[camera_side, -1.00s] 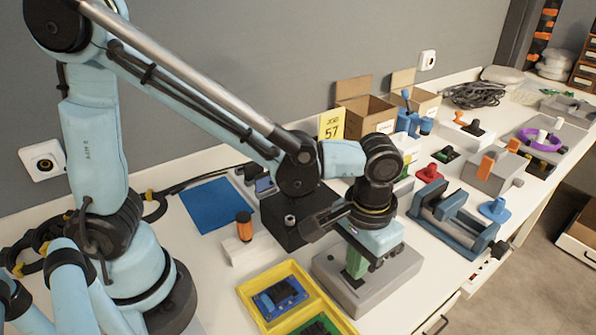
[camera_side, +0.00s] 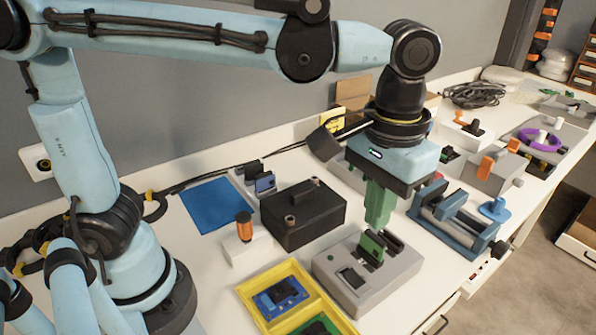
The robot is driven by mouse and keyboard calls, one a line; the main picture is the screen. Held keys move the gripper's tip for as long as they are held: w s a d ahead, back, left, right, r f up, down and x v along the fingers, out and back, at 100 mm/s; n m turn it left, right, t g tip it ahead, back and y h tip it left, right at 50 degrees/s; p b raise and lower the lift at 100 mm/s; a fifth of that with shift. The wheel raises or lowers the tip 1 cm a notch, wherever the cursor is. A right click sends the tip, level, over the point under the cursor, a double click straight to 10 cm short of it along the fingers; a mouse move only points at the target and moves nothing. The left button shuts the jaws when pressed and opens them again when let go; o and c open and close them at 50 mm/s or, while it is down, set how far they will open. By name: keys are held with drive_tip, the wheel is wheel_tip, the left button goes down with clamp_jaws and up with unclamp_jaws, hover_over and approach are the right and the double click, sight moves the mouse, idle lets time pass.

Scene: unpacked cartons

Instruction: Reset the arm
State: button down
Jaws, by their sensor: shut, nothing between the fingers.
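My gripper (camera_side: 378,212) has green fingers pointing straight down, shut with nothing between them. It hangs in the air above the back right part of a grey fixture block (camera_side: 345,289). A green board (camera_side: 372,247) stands upright in a slot of that block, below the fingers and apart from them. My arm reaches in from the left, with the forearm high across the top of the view.
A yellow tray (camera_side: 246,290) with a blue board (camera_side: 279,297) lies in front. A black box (camera_side: 304,222), a blue mat (camera_side: 211,205) and a white block with an orange-topped peg (camera_side: 244,227) are to the left. A blue vise (camera_side: 455,222) stands close on the right.

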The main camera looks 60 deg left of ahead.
drive_tip(key=a+f+t, duration=0.2)
drive_tip(key=a+t, duration=0.1)
drive_tip(key=a, duration=0.6)
drive_tip(key=a+f+t, duration=0.3)
drive_tip(key=a+t, duration=0.1)
drive_tip(key=a, duration=0.6)
drive_tip(key=shift+s+a+f, duration=0.15)
drive_tip(key=shift+s, duration=0.3)
